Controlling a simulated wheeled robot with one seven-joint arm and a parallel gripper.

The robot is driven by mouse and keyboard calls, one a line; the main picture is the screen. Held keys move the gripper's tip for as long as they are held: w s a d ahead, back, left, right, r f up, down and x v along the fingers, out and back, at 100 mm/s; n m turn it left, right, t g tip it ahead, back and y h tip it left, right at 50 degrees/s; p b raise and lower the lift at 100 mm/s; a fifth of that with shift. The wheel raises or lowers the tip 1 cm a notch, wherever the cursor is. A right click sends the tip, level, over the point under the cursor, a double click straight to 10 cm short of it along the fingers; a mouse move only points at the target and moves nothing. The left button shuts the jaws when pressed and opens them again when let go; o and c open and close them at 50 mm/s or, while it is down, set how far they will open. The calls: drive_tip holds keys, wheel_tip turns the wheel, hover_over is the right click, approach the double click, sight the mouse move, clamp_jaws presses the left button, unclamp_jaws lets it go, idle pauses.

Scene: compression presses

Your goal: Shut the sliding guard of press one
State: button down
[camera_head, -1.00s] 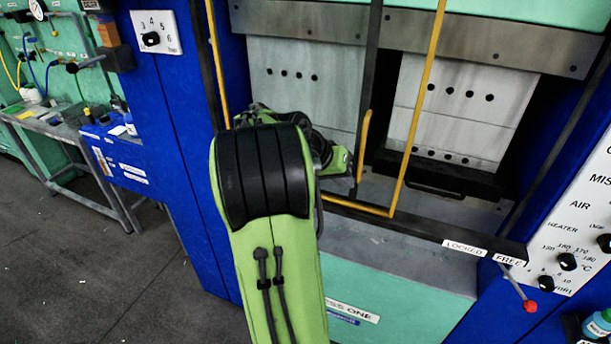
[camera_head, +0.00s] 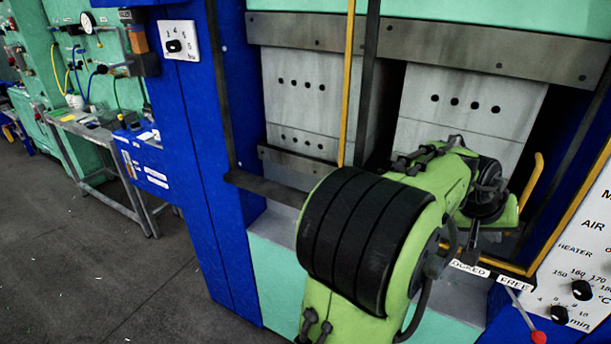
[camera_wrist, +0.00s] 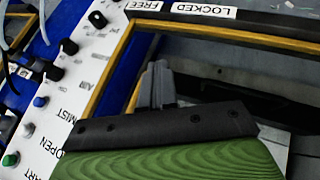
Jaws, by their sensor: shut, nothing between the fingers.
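The sliding guard of press one is a yellow frame (camera_head: 350,85) across the right part of the press opening. Its left bar stands mid-opening, and its right edge runs beside the right-hand blue post. The guard's yellow handle (camera_head: 533,180) stands just right of my wrist. My arm hides part of the lower frame. In the wrist view, my gripper (camera_wrist: 158,85) is shut and empty, its fingers close to the frame's corner (camera_wrist: 118,75).
The LOCKED and FREE labels (camera_head: 514,283) sit at the lower right above a red-knobbed lever (camera_head: 538,338). A white control panel (camera_head: 570,260) stands at the right. The opening's left part shows bare platens (camera_head: 300,90). Floor (camera_head: 120,270) is clear at left.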

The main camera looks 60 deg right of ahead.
drive_tip(key=shift+s, duration=1)
